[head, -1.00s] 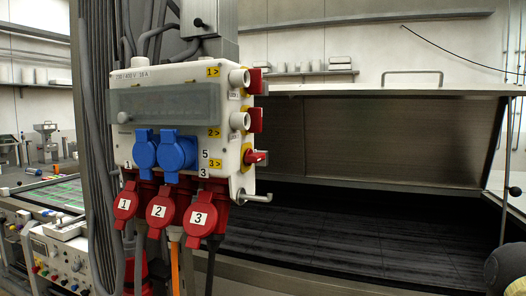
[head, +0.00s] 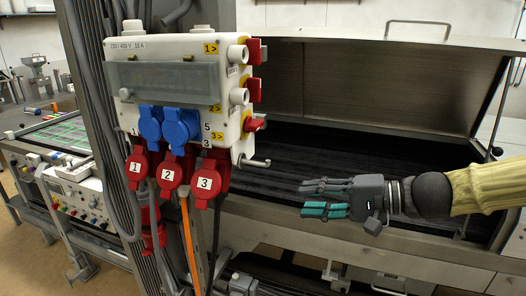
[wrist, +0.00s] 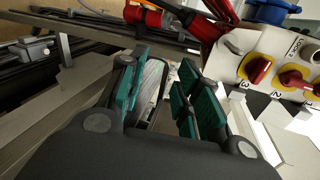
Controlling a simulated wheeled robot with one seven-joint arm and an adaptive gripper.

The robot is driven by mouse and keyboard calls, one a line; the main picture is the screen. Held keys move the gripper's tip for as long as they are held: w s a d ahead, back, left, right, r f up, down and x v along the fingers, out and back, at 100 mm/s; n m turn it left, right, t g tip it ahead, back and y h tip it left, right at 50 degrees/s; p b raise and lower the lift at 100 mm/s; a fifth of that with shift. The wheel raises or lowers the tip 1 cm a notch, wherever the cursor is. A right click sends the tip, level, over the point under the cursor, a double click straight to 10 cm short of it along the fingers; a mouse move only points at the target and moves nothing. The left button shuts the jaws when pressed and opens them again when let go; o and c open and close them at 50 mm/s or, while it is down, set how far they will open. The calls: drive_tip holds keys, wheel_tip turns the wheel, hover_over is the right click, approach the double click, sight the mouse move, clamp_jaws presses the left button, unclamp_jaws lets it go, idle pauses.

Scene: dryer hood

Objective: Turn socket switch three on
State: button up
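The socket box (head: 180,65) hangs on a column, with three red rotary switches on its right side. Switch three (head: 253,124) is the lowest, beside the yellow "3" label; its handle is angled differently from the two above. In the wrist view, switch three (wrist: 258,70) is a red knob on a yellow disc at upper right, beside switch two (wrist: 295,80). My gripper (head: 314,199) is right of and below the box, pointing left, apart from the switches. Its two teal-padded fingers (wrist: 160,92) are spread with nothing held between them.
Red plugs (head: 170,177) and blue socket covers (head: 180,127) are on the box's front and underside. A metal hook (head: 256,162) sticks out below switch three. The dryer hood (head: 370,70) stands open behind, with its dark bed (head: 300,155) below.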

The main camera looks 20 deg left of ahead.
sight(261, 126)
wheel_tip(261, 126, up, 15)
drive_tip(key=n+y+p, duration=0.1)
drive_tip(key=y, duration=0.2)
drive_tip(key=shift+a+f+p, duration=0.15)
drive_tip(key=shift+a+p, duration=1.9)
drive_tip(key=shift+a, duration=3.4)
clamp_jaws()
